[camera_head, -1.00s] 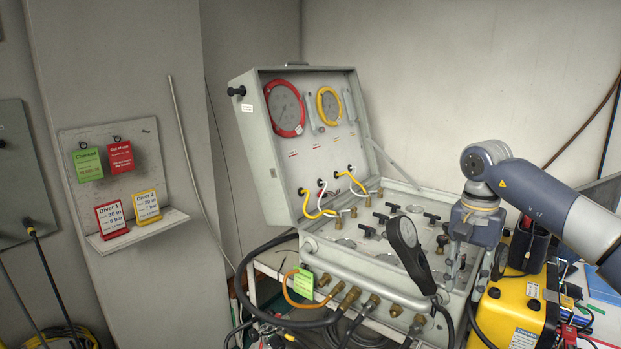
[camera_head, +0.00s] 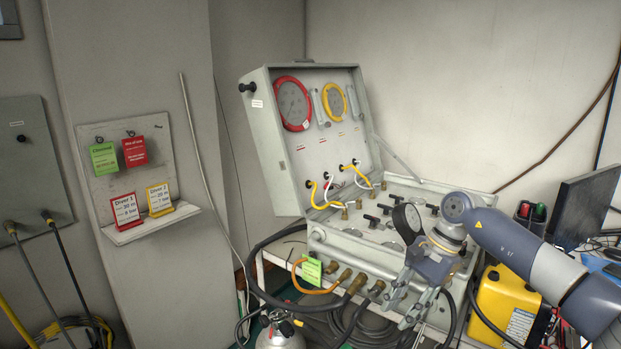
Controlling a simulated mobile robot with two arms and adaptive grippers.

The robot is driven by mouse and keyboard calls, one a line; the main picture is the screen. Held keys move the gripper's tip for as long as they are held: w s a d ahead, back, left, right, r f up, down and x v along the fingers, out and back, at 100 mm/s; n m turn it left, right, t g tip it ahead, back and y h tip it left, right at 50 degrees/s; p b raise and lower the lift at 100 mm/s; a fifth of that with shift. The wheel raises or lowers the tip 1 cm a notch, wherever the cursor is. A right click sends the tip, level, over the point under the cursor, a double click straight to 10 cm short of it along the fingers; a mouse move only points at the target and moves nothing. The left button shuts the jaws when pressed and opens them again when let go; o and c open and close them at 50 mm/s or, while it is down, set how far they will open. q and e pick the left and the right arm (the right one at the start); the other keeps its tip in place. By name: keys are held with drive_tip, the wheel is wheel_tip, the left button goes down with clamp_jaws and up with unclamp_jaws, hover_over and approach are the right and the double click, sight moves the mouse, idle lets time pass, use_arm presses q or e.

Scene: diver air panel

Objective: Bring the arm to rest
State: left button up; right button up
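My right arm comes in from the right, and its gripper (camera_head: 408,301) hangs in front of the panel case's front right edge, pointing down and to the left. Its two fingers are apart with nothing seen between them. The open diver air panel (camera_head: 345,268) stands on a bench, its lid raised with a red-rimmed gauge (camera_head: 291,104) and a yellow-rimmed gauge (camera_head: 334,102). My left gripper is out of view.
A yellow case (camera_head: 502,305) and a dark monitor (camera_head: 585,207) are at the right. Black hoses (camera_head: 345,325) hang at the front, with a gas cylinder (camera_head: 278,335) below. A wall board (camera_head: 110,180) at the left holds green and red tags and two diver cards.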

drive_tip(key=w+a+f+m+t+y, duration=0.3)
drive_tip(key=a+f+m+t+y, duration=0.2)
drive_tip(key=a+f+m+y, duration=0.75)
drive_tip(key=s+d+f+m+t+h, duration=0.2)
drive_tip(key=f+m+t+h, duration=0.1)
drive_tip(key=f+m, duration=0.55)
drive_tip(key=s+d+f+m+t+h, duration=0.1)
drive_tip(key=d+f+m+t+h, duration=0.15)
drive_tip(key=f+m, duration=0.55)
drive_tip(key=s+d+f+m+t+h, duration=0.2)
drive_tip(key=d+f+m+h, duration=0.15)
drive_tip(key=f+m, duration=0.45)
drive_tip(key=s+d+f+m+g+h, duration=0.2)
drive_tip(key=s+d+f+m+h, duration=0.15)
drive_tip(key=s+f+m, duration=0.55)
drive_tip(key=s+d+f+m+g+h, duration=0.25)
drive_tip(key=s+d+f+m, duration=0.2)
drive_tip(key=s+f, duration=0.8)
drive_tip(key=s+f+m+g+h, duration=0.1)
drive_tip(key=s+f+m+g, duration=0.2)
drive_tip(key=s, duration=1.2)
drive_tip(key=s+d+f+m+g+h, duration=0.1)
drive_tip(key=s+f+m+g, duration=0.2)
drive_tip(key=s, duration=1.1)
drive_tip(key=shift+s+m, duration=0.35)
drive_tip(key=shift+m, duration=0.7)
